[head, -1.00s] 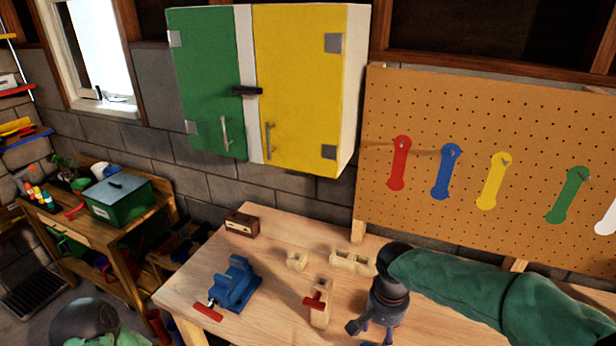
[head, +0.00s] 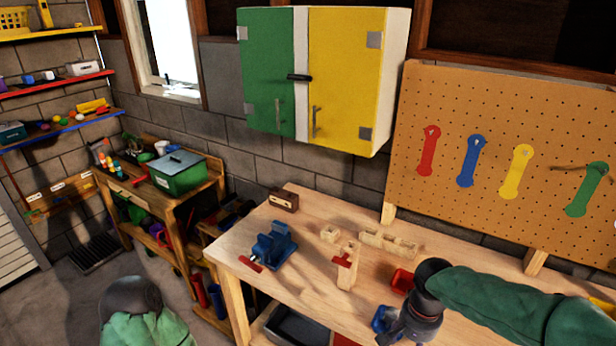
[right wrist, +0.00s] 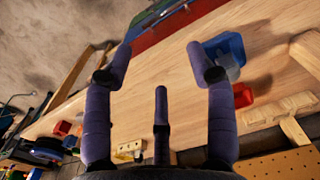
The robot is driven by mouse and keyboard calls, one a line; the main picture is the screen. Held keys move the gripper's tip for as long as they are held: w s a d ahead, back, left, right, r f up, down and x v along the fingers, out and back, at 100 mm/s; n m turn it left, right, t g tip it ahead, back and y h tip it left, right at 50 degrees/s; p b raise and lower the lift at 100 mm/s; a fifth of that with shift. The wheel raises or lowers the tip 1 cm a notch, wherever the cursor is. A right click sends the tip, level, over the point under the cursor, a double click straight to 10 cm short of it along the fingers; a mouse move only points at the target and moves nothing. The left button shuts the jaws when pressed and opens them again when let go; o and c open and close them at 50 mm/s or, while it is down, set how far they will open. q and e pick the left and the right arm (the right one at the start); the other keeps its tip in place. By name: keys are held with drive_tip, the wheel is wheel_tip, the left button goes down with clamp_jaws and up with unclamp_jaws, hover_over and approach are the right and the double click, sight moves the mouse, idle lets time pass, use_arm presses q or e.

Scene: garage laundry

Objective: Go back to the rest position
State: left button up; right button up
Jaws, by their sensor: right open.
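My right arm comes in from the right in the head view, in a green sleeve.
The bench holds a blue vise (head: 273,247), a wooden clamp-like piece with red (head: 347,266), wooden blocks (head: 388,242) and a red bin (head: 401,281). A blue bin (head: 384,319) is beside my right gripper. A pegboard (head: 480,105) and a cabinet (head: 345,75) are behind.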

drive_tip(key=s+a+f+n+y+b, duration=0.15)
drive_tip(key=a+f, duration=0.35)
drive_tip(key=f, duration=0.6)
drive_tip(key=a+f+n+y, duration=0.2)
drive_tip(key=a+f, duration=0.2)
drive_tip(key=f, duration=0.6)
use_arm(q)
drive_tip(key=f+b, duration=0.1)
drive_tip(key=f, duration=0.1)
drive_tip(key=f+b, duration=0.1)
drive_tip(key=shift+w+f, duration=0.2)
drive_tip(key=shift+f, duration=0.2)
use_arm(e)
drive_tip(key=s+a+f, duration=0.4)
drive_tip(key=s+f, duration=0.5)
drive_tip(key=f, duration=0.5)
drive_tip(key=shift+s+f, duration=0.15)
drive_tip(key=shift+s, duration=0.25)
